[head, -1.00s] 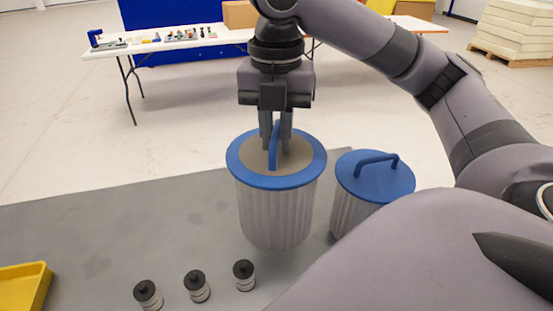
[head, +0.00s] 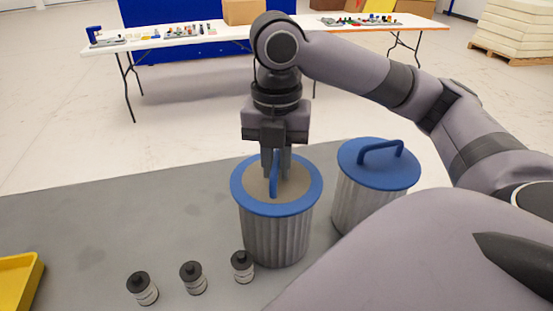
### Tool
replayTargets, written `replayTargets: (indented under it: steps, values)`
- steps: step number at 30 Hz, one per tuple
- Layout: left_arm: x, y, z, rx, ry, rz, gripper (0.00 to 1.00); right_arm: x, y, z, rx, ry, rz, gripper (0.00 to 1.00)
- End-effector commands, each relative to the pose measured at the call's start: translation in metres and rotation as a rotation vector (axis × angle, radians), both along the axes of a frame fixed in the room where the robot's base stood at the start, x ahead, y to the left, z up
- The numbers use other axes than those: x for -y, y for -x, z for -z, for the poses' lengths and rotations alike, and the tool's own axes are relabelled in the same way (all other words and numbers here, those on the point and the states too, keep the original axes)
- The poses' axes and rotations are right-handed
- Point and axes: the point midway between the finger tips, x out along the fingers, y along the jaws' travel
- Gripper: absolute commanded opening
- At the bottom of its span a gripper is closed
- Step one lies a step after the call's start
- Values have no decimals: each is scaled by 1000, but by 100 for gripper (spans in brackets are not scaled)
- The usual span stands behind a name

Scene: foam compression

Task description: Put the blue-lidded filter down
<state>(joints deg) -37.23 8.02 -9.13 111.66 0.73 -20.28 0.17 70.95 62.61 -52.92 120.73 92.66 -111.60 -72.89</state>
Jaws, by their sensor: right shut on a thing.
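A pleated grey filter (head: 273,232) with a blue-rimmed lid and beige centre is upright at mid-picture in the head view. My right gripper (head: 276,172) is above it, shut on its blue loop handle (head: 273,175). The filter's base is at or very near the grey table top (head: 90,228); I cannot tell for sure whether it touches. A second filter (head: 357,203) with an all-blue lid (head: 378,166) and handle stands just to the right, with a narrow gap between. My left gripper is not in view.
Several small black-capped canisters (head: 193,278) stand in front of the held filter, the closest (head: 242,267) near its base. A yellow tray (head: 22,278) is at the left edge. The table's left middle is clear. A white table (head: 215,40) stands far behind.

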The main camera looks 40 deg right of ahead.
Motion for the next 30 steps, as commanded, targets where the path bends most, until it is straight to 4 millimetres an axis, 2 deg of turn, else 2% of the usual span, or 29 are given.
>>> replayTargets:
  steps: [4, 5, 6, 7, 18, 23, 27, 30]
  values:
    - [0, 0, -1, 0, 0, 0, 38, 0, 0, 1, 1, -1, 1, 0]
    - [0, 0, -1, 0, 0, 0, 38, 0, 0, 2, 1, -1, 0, 28]
    - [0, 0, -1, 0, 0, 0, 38, 0, 0, 2, 1, -1, 0, 41]
    - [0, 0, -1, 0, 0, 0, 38, 0, 0, 2, 0, 0, 0, 44]
    - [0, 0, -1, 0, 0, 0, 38, 0, 0, -2, 1, -1, 0, 44]
    - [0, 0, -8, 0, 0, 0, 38, -1, -1, -29, 4, -2, 0, 44]
    - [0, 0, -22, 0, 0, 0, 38, 0, -1, -59, 5, 1, 2, 44]
    - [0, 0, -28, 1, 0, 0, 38, 0, -1, -73, 3, 1, 2, 44]
